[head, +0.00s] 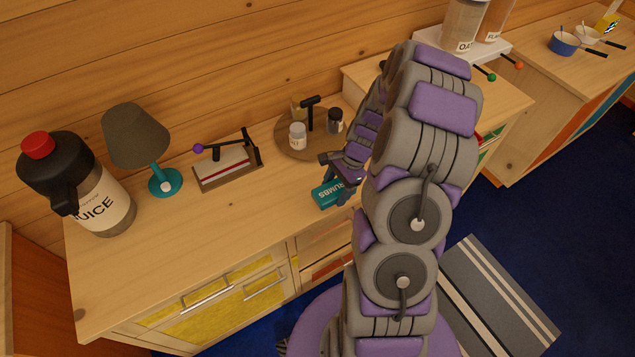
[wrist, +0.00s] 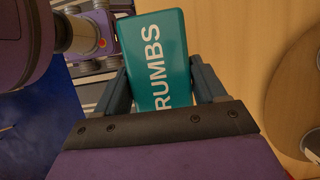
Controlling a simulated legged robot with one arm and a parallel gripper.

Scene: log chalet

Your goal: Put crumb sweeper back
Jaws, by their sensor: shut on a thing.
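The crumb sweeper is a teal block with white lettering that reads "RUMBS". In the head view the crumb sweeper (head: 327,196) is at the front edge of the wooden counter, at the end of my arm. In the wrist view the crumb sweeper (wrist: 156,60) sits between both fingers. My gripper (head: 345,187) is shut on it; its fingers also show in the wrist view (wrist: 157,88). I cannot tell whether the sweeper touches the counter. Part of it is hidden by my gripper in the head view.
A round wooden tray (head: 292,147) with small jars is just behind my gripper. A lever device (head: 225,169), a teal lamp (head: 142,140) and a juice jug (head: 85,185) stand to the left. Bare counter (head: 230,220) lies left of the sweeper. Drawers (head: 222,305) are below.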

